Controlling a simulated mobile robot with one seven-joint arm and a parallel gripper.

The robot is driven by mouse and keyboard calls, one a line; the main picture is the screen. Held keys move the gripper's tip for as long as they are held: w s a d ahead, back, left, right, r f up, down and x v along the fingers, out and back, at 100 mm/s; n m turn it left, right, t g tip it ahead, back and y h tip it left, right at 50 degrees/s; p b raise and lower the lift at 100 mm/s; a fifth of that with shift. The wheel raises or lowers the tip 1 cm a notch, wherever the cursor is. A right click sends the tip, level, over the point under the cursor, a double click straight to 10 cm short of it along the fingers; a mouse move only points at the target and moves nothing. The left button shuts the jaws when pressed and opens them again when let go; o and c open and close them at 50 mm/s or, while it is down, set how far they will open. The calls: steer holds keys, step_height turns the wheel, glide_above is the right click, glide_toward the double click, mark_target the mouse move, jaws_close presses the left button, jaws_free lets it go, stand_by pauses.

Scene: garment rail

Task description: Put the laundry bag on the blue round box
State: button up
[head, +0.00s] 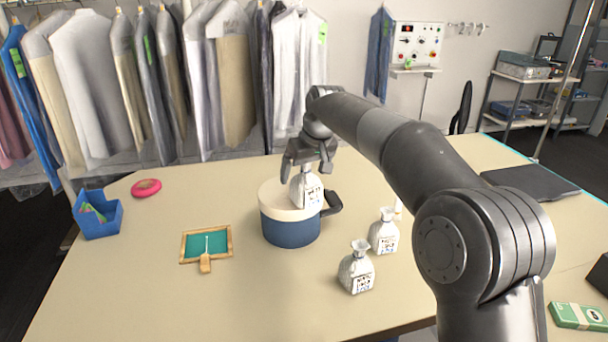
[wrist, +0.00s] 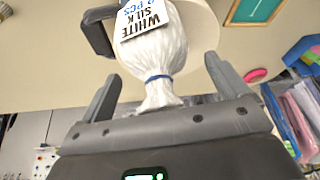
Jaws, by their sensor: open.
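The blue round box (head: 290,232) stands mid-table with a cream lid and a dark handle at its right. A white laundry bag (head: 305,190) with a printed label stands upright on the lid, toward its right side. In the wrist view the bag (wrist: 158,50) has a blue tie at its neck and a label reading "WHITE SILK". My gripper (head: 307,168) is above the box, pointing down at the bag. In the wrist view its fingers (wrist: 163,75) are spread on either side of the bag, with gaps. Two more white bags (head: 383,232) (head: 357,270) stand right of the box.
A framed green board (head: 206,244), pink ring (head: 146,188) and blue bin (head: 97,214) lie to the left. A dark mat (head: 530,182) and green pack (head: 578,316) are at right. Garments hang behind. The front left table is clear.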

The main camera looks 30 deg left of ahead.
steer(key=v, duration=1)
steer(key=shift+r, duration=0.35)
steer(key=shift+d, duration=0.25)
steer(key=s+d+m+t+h, duration=0.1)
steer(key=s+d+m, duration=0.25)
steer(key=d, duration=1.15)
steer(key=s+d+m+t+h, duration=0.15)
steer(key=s+d, duration=0.25)
steer(key=d, duration=1.1)
steer(key=s+d+f+m, duration=0.3)
steer(key=s+d+f, duration=0.3)
steer(key=s+d, duration=0.2)
steer(key=s+d+f+m+t+h, duration=0.1)
steer(key=s+d+f+m, duration=0.3)
steer(key=s+d+f, duration=0.3)
steer(key=s+d, duration=0.2)
steer(key=d, duration=0.2)
steer(key=shift+s, duration=0.3)
